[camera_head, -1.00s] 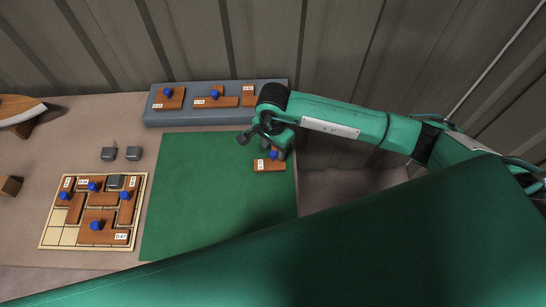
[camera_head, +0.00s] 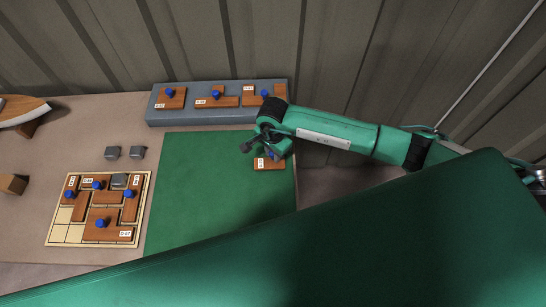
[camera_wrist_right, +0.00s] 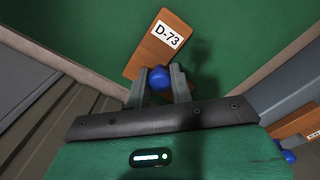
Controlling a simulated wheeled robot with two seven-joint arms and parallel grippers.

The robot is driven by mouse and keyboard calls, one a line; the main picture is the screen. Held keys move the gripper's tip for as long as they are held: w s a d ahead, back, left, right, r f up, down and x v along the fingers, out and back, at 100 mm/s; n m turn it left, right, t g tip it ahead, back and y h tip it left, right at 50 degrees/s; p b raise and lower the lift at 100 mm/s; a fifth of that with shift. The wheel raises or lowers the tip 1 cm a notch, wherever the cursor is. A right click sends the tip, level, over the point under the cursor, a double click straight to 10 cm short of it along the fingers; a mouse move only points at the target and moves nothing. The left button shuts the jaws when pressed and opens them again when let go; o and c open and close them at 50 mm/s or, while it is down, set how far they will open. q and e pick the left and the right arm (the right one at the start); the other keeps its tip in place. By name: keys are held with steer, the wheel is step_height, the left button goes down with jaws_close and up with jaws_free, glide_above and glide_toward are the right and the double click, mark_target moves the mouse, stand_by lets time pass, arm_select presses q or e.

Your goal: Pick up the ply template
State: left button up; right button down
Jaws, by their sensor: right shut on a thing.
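The ply template labelled D-73 is a small brown wooden piece (camera_head: 268,164) with a blue knob, at the right side of the green mat (camera_head: 205,205). In the right wrist view the template (camera_wrist_right: 150,55) shows its white label, and its blue knob (camera_wrist_right: 160,77) sits between my fingers. My right gripper (camera_wrist_right: 163,80) is shut on that knob. In the head view the right gripper (camera_head: 272,152) partly hides the knob. I cannot tell whether the template is clear of the mat. My left gripper is not in view.
A grey rack (camera_head: 200,116) behind the mat holds brown pieces with blue knobs. A gridded tray (camera_head: 55,240) at left holds several more. Two grey blocks (camera_head: 137,152) lie above the tray. A model hull (camera_head: 20,110) is far left. Most of the mat is clear.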

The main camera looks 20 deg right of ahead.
steer(key=shift+r, duration=0.1)
steer(key=shift+r, duration=0.5)
step_height(320, 180, up, 19)
steer(key=b, duration=0.5)
